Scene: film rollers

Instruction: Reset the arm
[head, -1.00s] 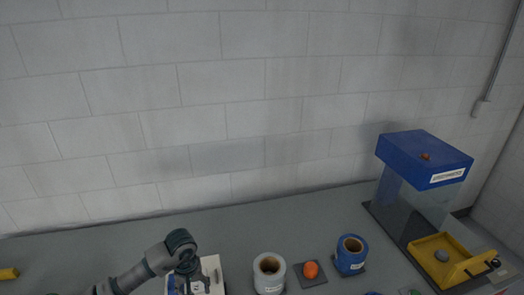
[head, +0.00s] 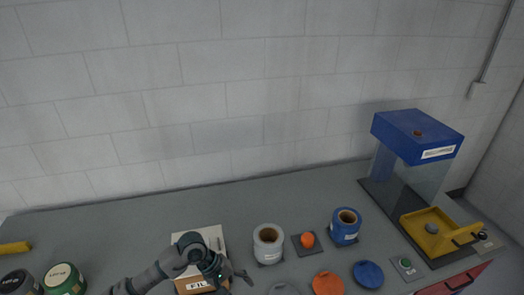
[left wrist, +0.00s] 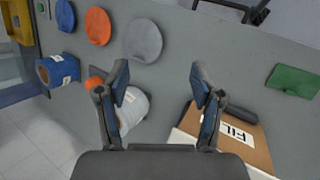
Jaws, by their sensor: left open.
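My left gripper (head: 236,279) is open and empty, low over the table in front of the box in the head view. In the left wrist view (left wrist: 158,82) its two fingers are spread apart with bare grey table between them. The brown and white box (head: 192,284) labelled "FIL" lies under and behind my left arm, which partly hides it. It shows at the lower right of the left wrist view (left wrist: 258,148). A white film roll (head: 268,245) stands to the right of the gripper, apart from it. My right gripper is not in view.
Grey (head: 283,289), orange (head: 327,284) and blue (head: 368,274) discs lie in front. A blue-topped machine (head: 418,135) with a yellow tray (head: 432,220) stands right. Cans (head: 64,278) stand at left.

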